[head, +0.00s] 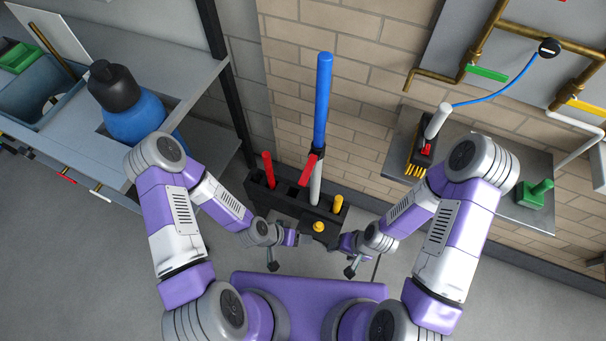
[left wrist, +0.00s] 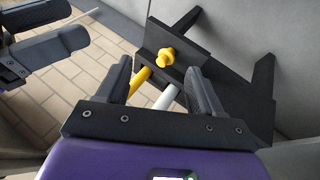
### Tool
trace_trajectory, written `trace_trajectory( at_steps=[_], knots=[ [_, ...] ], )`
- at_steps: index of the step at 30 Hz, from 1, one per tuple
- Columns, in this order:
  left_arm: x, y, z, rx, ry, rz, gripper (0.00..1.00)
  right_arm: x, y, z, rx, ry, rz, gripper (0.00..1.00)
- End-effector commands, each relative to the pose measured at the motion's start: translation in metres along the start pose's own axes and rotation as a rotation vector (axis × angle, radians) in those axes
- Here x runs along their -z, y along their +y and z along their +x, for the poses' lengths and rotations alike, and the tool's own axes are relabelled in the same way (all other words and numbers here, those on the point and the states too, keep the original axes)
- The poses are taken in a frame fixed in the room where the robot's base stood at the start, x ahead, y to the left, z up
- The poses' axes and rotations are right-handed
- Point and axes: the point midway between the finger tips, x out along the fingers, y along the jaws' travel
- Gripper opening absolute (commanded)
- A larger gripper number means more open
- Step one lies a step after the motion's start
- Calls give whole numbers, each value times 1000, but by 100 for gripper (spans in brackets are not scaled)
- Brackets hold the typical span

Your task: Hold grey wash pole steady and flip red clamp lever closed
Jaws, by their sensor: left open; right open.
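The pole stands upright in a black rack (head: 262,193), with a blue upper part (head: 322,95) and a grey-white lower part (head: 316,188). A black clamp (head: 318,153) joins the parts. Its red lever (head: 308,168) sticks out down and to the left, angled away from the pole. My left gripper (head: 291,237) is low in front of the rack; in the left wrist view its fingers (left wrist: 158,70) are open. A grey-white pole end (left wrist: 166,96) shows between them, apparently beyond them. My right gripper (head: 346,242) is open in front of the rack's right end, away from the lever.
A red handle (head: 268,170) and a yellow handle (head: 338,203) also stand in the rack; a yellow knob (head: 319,226) is on its front. A bench with a blue bottle (head: 140,118) is left. A wall shelf (head: 470,165) with brushes and brass pipes is right.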

Motion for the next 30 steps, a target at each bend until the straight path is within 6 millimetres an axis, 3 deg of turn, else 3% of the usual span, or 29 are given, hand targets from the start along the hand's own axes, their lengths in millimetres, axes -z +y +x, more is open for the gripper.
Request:
trace_trajectory(
  at_steps=[3,6,12,17,30],
  knots=[
    [43,25,-4,-64,205,207,66,-1,-7,-19,0,-1,0,65],
    [83,35,-14,-48,394,361,66,-2,-10,-28,0,-1,0,65],
    [142,33,-42,80,655,538,66,-2,-14,-38,0,0,0,65],
    [160,28,-50,139,725,585,66,-2,-14,-38,0,0,0,65],
    [199,32,-4,140,725,589,66,-1,-7,-20,0,0,0,65]
  ],
)
